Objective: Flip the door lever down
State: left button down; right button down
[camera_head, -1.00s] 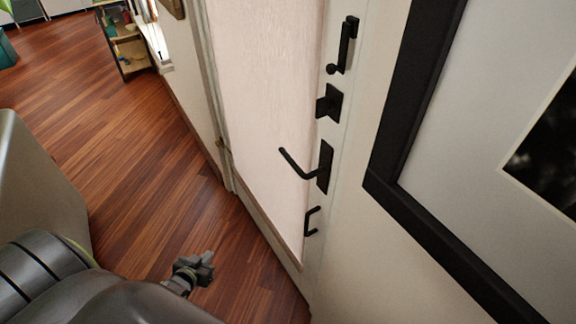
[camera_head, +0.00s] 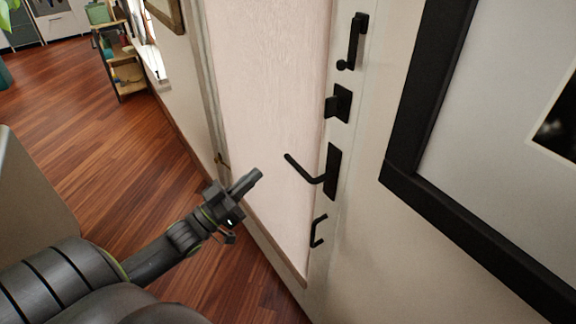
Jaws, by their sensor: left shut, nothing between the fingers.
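The black door lever (camera_head: 304,170) sits on a tall black plate at the right edge of the pale pink door (camera_head: 268,90). Its handle points left and slants up toward its free end. My left gripper (camera_head: 257,174) is shut and empty. In the picture it is left of the lever's free end and apart from it, with its fingers pointing up and right. My right gripper is out of view.
Above the lever are a black square knob (camera_head: 338,103) and a black latch (camera_head: 352,42); below it is a black pull handle (camera_head: 318,232). A black picture frame (camera_head: 403,155) hangs on the right wall. Wooden floor (camera_head: 110,165) lies open at left.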

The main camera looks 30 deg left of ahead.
pick_arm(q)
jog(key=shift+w, duration=0.1)
jog(key=p+x, duration=0.2)
jog(key=x, duration=0.8)
jog(key=shift+d+f, duration=0.15)
jog(key=shift+f, duration=0.9)
jog(key=shift+d+f, duration=0.15)
jog(key=shift+f, duration=0.85)
jog(key=shift+n, duration=0.4)
jog(key=shift+f+n+y+p, duration=0.2)
jog(key=shift+n+y+p, duration=0.15)
jog(key=shift+n+y, duration=0.4)
